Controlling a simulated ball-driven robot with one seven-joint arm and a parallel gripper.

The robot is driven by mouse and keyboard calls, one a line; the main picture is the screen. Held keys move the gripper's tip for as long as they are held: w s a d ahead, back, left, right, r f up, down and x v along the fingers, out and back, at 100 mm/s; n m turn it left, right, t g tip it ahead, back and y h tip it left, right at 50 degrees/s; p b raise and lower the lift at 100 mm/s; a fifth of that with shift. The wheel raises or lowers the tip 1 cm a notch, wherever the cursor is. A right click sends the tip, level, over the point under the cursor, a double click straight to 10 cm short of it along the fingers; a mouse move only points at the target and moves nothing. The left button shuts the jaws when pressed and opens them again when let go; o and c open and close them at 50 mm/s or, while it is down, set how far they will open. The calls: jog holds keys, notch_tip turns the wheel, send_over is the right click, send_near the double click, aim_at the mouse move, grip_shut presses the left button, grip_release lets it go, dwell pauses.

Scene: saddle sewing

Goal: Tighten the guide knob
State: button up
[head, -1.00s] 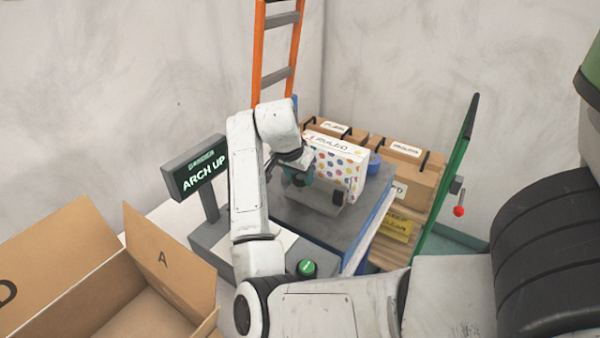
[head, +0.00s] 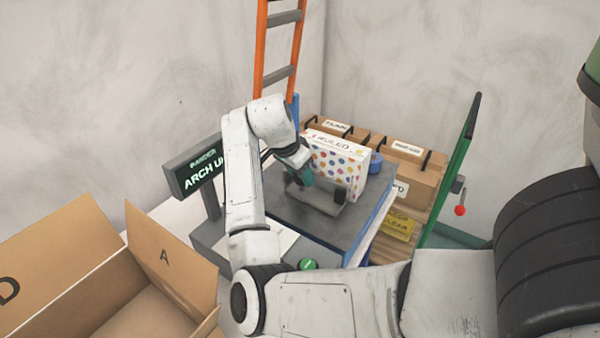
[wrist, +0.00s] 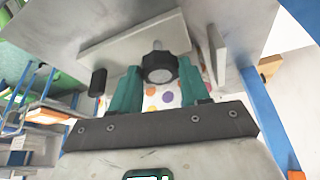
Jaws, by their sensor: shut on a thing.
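The guide knob (wrist: 160,67) is a round black knob on a short metal stem, in the middle of the wrist view. It is on a grey plate-like guide (wrist: 135,42) above the machine top. My gripper (wrist: 160,80) has teal fingers, one on each side of the knob, shut on it. In the head view my gripper (head: 302,176) is over the dark machine table (head: 345,225), by a grey guide bar (head: 325,198). The knob itself is hidden there by my arm and gripper.
A dotted white box (head: 338,165) stands just behind the gripper. A display (head: 198,172) reading "ARCH U…" is partly covered by my arm. A green button (head: 307,264) is at the front. An open cardboard box (head: 110,270) is at left, and labelled cartons (head: 405,165) stand behind.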

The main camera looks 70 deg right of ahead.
jog(key=o, duration=0.8)
jog(key=shift+r+p, duration=0.6)
jog(key=shift+r, duration=0.05)
notch_tip(320, 180, up, 3)
jog(key=shift+f+p, duration=0.2)
jog(key=shift+p, duration=0.9)
jog(key=s+a+r+p, duration=0.2)
jog(key=s+r+p, duration=0.1)
jog(key=s, duration=0.1)
jog(key=s+a+r+p, duration=0.3)
jog(key=s, duration=0.1)
jog(key=s+a+r+p, duration=0.2)
jog(key=s+r+p, duration=0.1)
jog(key=s, duration=0.1)
jog(key=shift+a, duration=0.2)
